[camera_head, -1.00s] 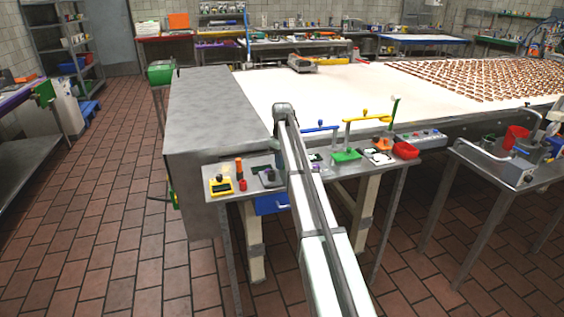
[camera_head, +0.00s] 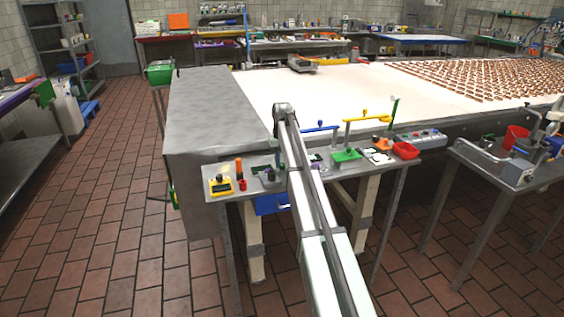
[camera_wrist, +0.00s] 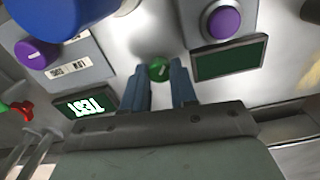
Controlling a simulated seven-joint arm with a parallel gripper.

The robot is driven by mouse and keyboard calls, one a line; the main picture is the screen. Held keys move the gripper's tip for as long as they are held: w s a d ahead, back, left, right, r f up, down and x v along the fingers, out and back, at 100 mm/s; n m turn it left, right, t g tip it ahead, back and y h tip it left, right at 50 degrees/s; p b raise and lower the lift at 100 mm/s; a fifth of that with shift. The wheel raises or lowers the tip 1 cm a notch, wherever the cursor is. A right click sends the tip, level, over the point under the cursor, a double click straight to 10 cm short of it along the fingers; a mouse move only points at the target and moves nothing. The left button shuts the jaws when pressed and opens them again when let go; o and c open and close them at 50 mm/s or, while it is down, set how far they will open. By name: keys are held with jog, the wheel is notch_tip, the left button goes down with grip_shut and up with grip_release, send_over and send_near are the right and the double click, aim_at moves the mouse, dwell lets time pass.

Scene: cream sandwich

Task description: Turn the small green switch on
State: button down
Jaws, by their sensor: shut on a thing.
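The small green switch (camera_wrist: 158,69) is a round green knob with a pale mark on its face, set on a grey metal panel in the wrist view. My gripper (camera_wrist: 160,80) has its two blue-grey fingers on either side of the knob, closed in on it with their tips at its edges. In the head view my arm covers the gripper and the switch, so neither can be made out there.
A yellow box (camera_head: 220,186) and a green tray (camera_head: 346,155) sit on the side table.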

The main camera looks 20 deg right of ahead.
aim_at(282, 164)
jog(key=shift+m, duration=1.9)
jog(key=c, duration=1.2)
grip_release()
jog(key=shift+o, duration=0.2)
jog(key=shift+r, duration=0.1)
notch_tip(282, 164, up, 14)
jog(key=shift+f, duration=0.2)
